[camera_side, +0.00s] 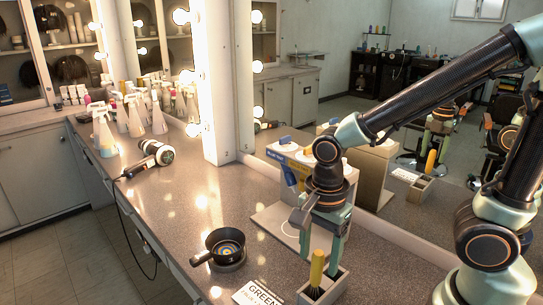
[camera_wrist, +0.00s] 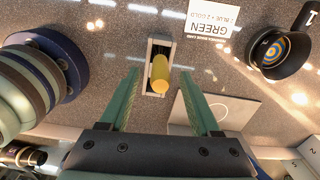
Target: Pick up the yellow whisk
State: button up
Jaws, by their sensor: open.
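The yellow whisk (camera_side: 317,268) stands handle up in a small grey open box (camera_side: 340,289) at the front of the counter. Its dark lower end is down inside the box and partly hidden. In the wrist view its yellow handle (camera_wrist: 160,72) shows end-on, inside the pale box (camera_wrist: 150,42). My gripper (camera_side: 319,255) is open above the box and points down. In the wrist view the two green fingers of my gripper (camera_wrist: 159,76) are on either side of the handle, with a gap showing on both sides.
A black pan (camera_side: 225,246) with coloured rings inside stands left of the box. A white card marked GREEN (camera_side: 258,293) lies beside the box. A white stand (camera_side: 290,165) with blue and yellow items is behind my gripper, near the mirror. A hair dryer (camera_side: 150,157) lies farther left.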

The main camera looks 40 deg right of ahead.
aim_at(317, 266)
jog(key=shift+f, duration=1.5)
grip_shut()
jog(key=shift+r, duration=0.1)
